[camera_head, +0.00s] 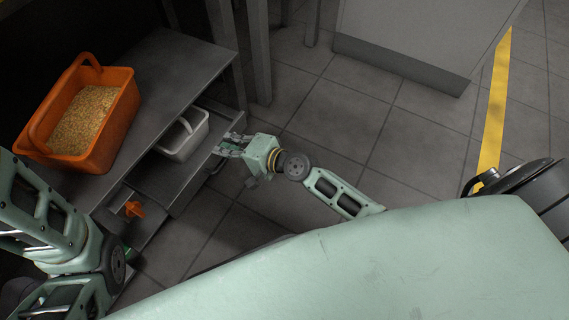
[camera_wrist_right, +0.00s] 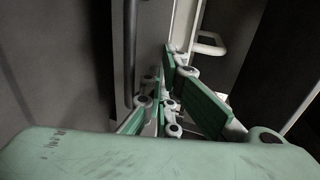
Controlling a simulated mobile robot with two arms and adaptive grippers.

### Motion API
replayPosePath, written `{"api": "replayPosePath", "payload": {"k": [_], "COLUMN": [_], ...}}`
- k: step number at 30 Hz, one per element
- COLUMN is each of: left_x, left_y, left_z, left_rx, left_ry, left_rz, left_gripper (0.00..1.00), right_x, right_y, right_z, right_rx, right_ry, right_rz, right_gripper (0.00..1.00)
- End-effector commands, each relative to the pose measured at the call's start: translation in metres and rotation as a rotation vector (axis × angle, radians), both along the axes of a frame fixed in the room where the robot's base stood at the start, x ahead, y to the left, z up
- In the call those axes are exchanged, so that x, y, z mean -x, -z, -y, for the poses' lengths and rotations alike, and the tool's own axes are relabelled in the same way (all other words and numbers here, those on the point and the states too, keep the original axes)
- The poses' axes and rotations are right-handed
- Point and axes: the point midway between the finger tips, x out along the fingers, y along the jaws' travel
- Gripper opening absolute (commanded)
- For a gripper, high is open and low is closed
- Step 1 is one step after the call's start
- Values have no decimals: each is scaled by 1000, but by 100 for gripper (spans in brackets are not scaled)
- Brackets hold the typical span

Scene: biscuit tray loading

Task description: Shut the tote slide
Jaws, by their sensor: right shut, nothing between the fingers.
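The tote slide (camera_head: 194,184) is a grey pull-out under the table, standing out past the table edge, so it is open. A small pale tote (camera_head: 184,143) sits in it, partly under the tabletop. My right gripper (camera_head: 231,144) is shut and empty at the slide's outer front edge, near its far end; I cannot tell whether it touches. In the right wrist view its green-padded fingers (camera_wrist_right: 166,92) are beside a dark upright bar (camera_wrist_right: 130,55), with a pale handle (camera_wrist_right: 212,44) beyond.
An orange tote (camera_head: 118,110) of pale grains stands on the grey table (camera_head: 178,68). A small orange object (camera_head: 134,209) is near the slide's near end. Table legs and a grey cabinet (camera_head: 420,42) stand behind. Tiled floor (camera_head: 340,115) right of the slide is open apart from my arm.

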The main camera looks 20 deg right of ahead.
Motion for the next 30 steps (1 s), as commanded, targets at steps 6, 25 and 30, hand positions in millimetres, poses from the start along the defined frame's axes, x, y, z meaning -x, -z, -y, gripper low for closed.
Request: {"api": "replayPosePath", "payload": {"k": [6, 25, 30], "left_x": [1, 1, 1], "left_y": [0, 0, 0], "left_z": [0, 0, 0], "left_rx": [0, 0, 0], "left_ry": [1, 2, 2], "left_rz": [1, 2, 2], "left_gripper": [29, 29, 29], "right_x": [0, 77, 90], "right_y": [1, -28, -34], "right_z": [0, 55, 65], "right_rx": [0, 4, 2], "right_ry": [-1, -3, -1], "right_rz": [-1, -3, -1], "right_gripper": [0, 0, 0]}}
